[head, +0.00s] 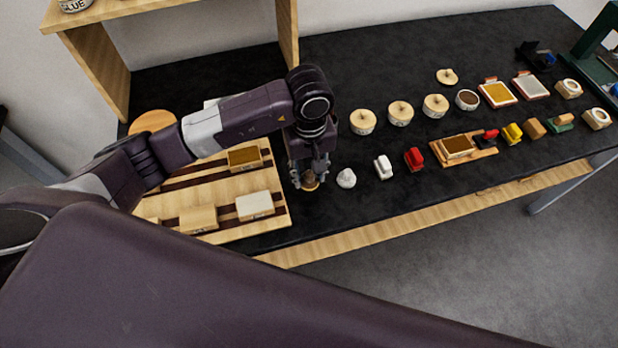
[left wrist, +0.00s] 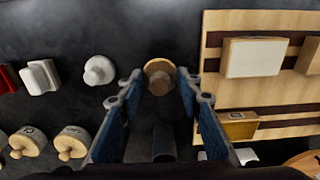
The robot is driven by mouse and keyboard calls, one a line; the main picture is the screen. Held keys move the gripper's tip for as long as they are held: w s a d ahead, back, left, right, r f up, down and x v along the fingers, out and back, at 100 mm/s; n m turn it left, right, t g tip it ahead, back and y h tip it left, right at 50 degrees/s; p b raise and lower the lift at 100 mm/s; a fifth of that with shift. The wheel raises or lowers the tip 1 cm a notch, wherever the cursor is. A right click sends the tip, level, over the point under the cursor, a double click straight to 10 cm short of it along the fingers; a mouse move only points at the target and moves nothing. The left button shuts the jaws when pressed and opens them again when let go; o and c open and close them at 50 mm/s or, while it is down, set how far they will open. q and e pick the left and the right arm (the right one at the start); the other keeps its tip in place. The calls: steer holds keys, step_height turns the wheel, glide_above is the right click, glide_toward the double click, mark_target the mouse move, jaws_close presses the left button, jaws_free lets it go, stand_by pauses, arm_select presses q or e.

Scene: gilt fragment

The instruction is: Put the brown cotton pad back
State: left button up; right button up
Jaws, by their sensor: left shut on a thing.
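The brown cotton pad (head: 309,181) is a small round tan and brown piece at the tips of my left gripper (head: 308,176), close to the right edge of the wooden rack. In the left wrist view the pad (left wrist: 158,75) sits between the two blue-padded fingers of the left gripper (left wrist: 160,88), which is shut on it. The fingers hide part of its sides. I cannot tell whether it touches the black table. A similar white pad (head: 346,178) stands just right of it and also shows in the left wrist view (left wrist: 99,70). My right gripper is not in view.
The wooden rack (head: 282,218) with dark strips holds several blocks. A white clip-like piece (head: 383,167) and a red one (head: 414,158) stand along the front. Lidded jars (head: 400,113) stand behind. A wooden shelf (head: 103,62) rises at the back left.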

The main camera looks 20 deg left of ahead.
mark_target(309, 182)
arm_select(q)
step_height(309, 182, down, 3)
steer(key=shift+s+r+p, duration=0.1)
steer(key=shift+r+p, duration=0.1)
steer(key=shift+p, duration=0.15)
steer(key=shift+f, duration=0.45)
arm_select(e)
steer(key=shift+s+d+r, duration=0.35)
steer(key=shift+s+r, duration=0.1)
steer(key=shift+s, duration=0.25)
arm_select(q)
steer(key=shift+f, duration=0.1)
steer(key=o, duration=1.1)
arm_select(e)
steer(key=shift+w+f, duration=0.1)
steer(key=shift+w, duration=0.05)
